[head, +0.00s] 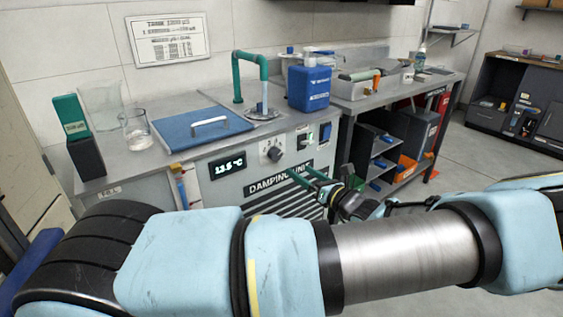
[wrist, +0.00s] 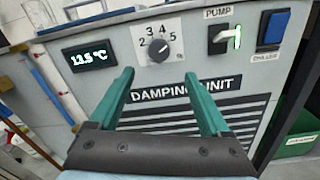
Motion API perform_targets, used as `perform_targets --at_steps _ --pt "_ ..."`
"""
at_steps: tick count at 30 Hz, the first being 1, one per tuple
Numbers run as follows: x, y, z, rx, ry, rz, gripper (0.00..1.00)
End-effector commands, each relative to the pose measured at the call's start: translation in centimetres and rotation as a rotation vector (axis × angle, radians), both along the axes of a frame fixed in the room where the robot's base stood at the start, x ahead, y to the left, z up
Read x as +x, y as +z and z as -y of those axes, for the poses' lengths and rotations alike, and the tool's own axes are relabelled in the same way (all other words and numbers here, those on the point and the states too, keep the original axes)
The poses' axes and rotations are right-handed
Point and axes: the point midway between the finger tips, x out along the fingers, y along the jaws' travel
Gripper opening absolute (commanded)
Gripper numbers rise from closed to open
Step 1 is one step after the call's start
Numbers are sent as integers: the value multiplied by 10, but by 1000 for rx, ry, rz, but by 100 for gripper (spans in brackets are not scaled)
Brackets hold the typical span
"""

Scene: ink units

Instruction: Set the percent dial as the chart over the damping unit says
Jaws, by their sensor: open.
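The damping unit is a grey cabinet with a dark DAMPING UNIT label (wrist: 187,90). Its percent dial is a dark round knob (wrist: 158,48) on a white plate with numerals around it and a small % mark; it also shows in the head view (head: 273,152). I cannot tell its exact setting. The chart (head: 167,39) hangs on the wall above; its lines are too small to read. My gripper (wrist: 159,76) has green fingers spread apart, empty, in front of the panel and just below the dial. It also shows in the head view (head: 307,174).
Left of the dial is a temperature display (wrist: 90,56). To its right are a pump switch (wrist: 222,40) and a blue chiller switch (wrist: 272,28). A blue lid (head: 205,128), glass beaker (head: 136,130) and blue canister (head: 308,88) stand on top.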

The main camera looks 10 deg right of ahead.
Motion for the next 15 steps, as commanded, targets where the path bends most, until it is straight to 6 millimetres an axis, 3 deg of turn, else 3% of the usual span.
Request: perform_targets --at_steps 15 --pt "77 1 -41 -3 6 -1 81"
